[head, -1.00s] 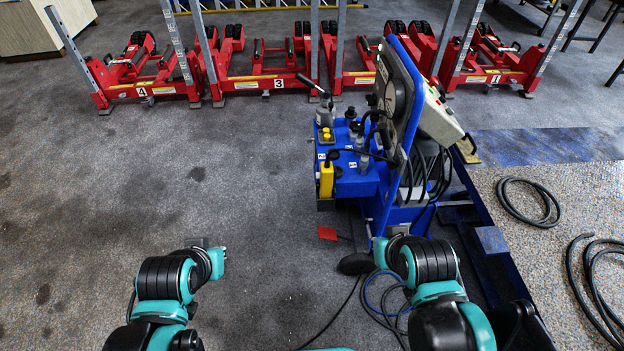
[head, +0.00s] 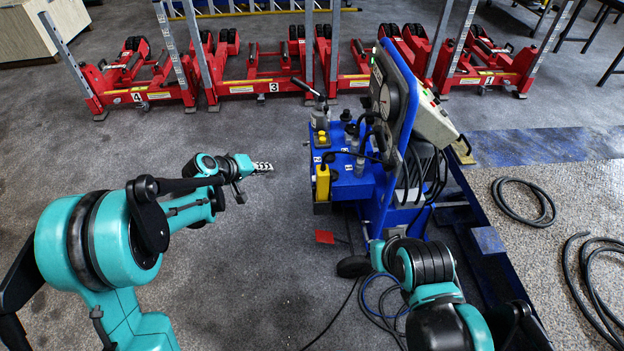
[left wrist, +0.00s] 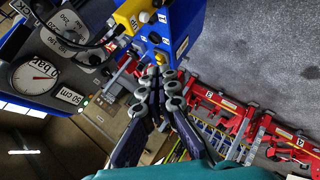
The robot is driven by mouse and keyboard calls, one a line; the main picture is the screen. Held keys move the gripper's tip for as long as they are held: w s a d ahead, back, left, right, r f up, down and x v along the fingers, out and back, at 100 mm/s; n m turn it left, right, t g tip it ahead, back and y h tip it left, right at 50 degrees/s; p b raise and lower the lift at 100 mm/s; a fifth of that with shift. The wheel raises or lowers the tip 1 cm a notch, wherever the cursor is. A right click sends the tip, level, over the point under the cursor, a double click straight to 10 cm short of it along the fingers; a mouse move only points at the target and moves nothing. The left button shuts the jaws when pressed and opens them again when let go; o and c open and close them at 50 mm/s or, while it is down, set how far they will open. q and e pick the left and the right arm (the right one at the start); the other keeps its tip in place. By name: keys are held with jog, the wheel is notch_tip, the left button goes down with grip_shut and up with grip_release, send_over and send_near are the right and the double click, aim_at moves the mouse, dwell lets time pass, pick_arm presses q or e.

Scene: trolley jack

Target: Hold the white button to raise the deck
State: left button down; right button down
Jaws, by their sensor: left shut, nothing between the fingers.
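The blue trolley jack unit (head: 350,180) stands at the centre of the head view, with a gauge panel (head: 388,100) and a pale control box (head: 434,118) on its right.
A yellow pendant (head: 322,182) hangs on the blue box's near-left side. Several red lift frames (head: 265,75) line the back. Black hoses (head: 525,201) lie at right, and cables trail over the floor. The grey floor at left is clear.

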aim_at(313, 179)
pick_arm(q)
jog(key=w+d+f+h, duration=0.1)
jog(key=w+f, duration=0.2)
jog(key=f, duration=0.4)
jog(key=w+d+f+n+t+h, duration=0.1)
jog(key=w+f+h, duration=0.1)
jog(key=w+f, duration=0.2)
notch_tip(313, 179, down, 3)
jog(key=shift+f, duration=0.2)
jog(key=shift+w, duration=0.1)
jog(key=d, duration=0.9)
jog(key=shift+d, duration=0.1)
dwell(0.8)
jog(key=shift+d, duration=0.25)
